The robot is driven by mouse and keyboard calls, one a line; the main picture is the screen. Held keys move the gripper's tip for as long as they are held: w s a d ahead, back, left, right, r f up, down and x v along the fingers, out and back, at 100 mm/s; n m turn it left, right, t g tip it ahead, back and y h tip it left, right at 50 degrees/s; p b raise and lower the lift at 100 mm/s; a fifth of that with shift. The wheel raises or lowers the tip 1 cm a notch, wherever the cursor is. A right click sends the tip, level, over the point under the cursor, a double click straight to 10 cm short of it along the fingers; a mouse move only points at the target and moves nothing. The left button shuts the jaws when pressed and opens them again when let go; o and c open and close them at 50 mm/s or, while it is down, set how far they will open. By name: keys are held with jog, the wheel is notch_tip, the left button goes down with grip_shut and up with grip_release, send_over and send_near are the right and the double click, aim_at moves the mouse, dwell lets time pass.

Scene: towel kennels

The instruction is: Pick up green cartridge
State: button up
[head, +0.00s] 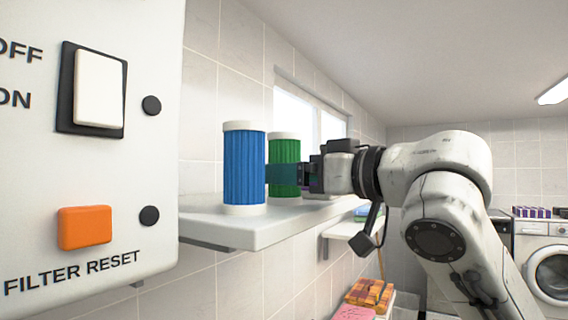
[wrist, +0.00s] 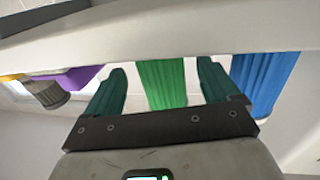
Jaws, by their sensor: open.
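The green cartridge (head: 284,152), ribbed with white ends, stands upright on the white wall shelf (head: 262,226), partly behind the blue cartridge (head: 244,168). My gripper (head: 283,174) is at the green cartridge's side, its dark green fingers reaching across its lower half in the head view. In the wrist view the green cartridge (wrist: 163,84) shows between the two open fingers (wrist: 160,90), with gaps on both sides. The blue cartridge (wrist: 264,84) stands just beyond the right finger. I cannot see any contact between fingers and cartridge.
A white panel with a rocker switch (head: 99,90) and an orange button (head: 84,227) stands close at the left. In the wrist view, a purple object (wrist: 70,78) and a grey-brown knobbed item (wrist: 47,93) are at the left. A washing machine (head: 548,262) is far right.

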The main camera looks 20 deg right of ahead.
jog(key=p+x, duration=0.1)
jog(key=x, duration=0.3)
jog(key=shift+w+a+p, duration=0.1)
jog(key=shift+p, duration=0.2)
jog(key=c, duration=1.1)
jog(key=shift+r, duration=0.2)
